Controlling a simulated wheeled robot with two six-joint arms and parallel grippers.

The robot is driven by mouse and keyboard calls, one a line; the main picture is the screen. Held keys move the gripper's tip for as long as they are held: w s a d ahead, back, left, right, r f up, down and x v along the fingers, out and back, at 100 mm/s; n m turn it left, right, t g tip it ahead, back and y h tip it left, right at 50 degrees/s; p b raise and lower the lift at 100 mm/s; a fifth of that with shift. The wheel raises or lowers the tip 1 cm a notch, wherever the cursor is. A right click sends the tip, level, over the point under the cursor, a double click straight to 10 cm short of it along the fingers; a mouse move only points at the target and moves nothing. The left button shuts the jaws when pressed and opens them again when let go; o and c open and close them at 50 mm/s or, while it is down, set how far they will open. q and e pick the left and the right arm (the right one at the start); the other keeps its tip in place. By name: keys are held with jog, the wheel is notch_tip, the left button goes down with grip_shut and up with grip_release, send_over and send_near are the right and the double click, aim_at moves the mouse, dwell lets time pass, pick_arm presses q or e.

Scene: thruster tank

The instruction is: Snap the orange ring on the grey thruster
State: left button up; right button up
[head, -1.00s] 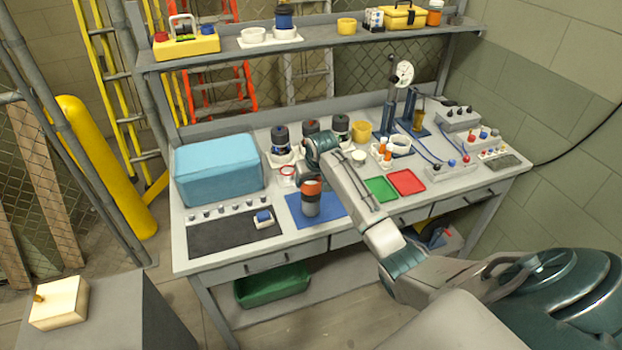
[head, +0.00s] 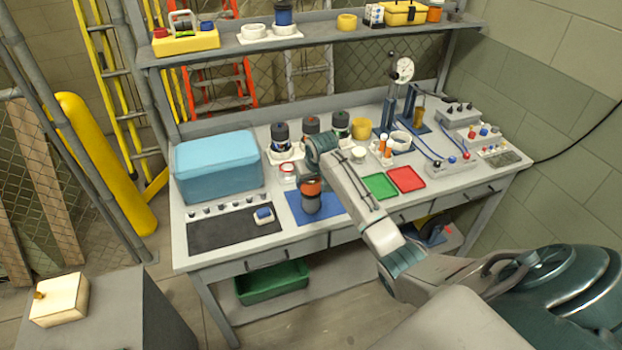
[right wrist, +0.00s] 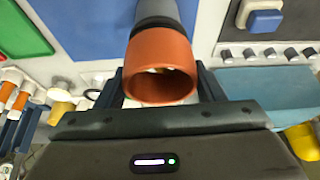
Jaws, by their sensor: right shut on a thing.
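The orange ring (head: 311,187) is in my right gripper (head: 308,178) above the blue mat on the bench. In the right wrist view the ring (right wrist: 160,67) sits between the two fingers of the shut gripper (right wrist: 160,88), its open end facing the camera. The grey thruster (head: 311,206) stands upright on the mat, directly below the ring. In the right wrist view the thruster (right wrist: 163,12) lies in line behind the ring, with a dark band where they meet. How far the ring is over the thruster is hidden. My left gripper is not in view.
The blue mat (head: 331,212) lies under the thruster. A dark mat (head: 225,234) with a small blue-topped block (head: 264,215) is to the left. Several dark-topped thrusters stand behind. Green (head: 380,187) and red (head: 406,180) trays lie to the right.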

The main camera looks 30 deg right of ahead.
jog(key=shift+f, duration=0.75)
dwell(0.3)
jog(key=o, duration=1)
jog(key=shift+o, duration=0.2)
jog(key=shift+r, duration=0.1)
jog(key=b+v, duration=0.4)
jog(key=v, duration=0.6)
jog(key=shift+r, duration=0.35)
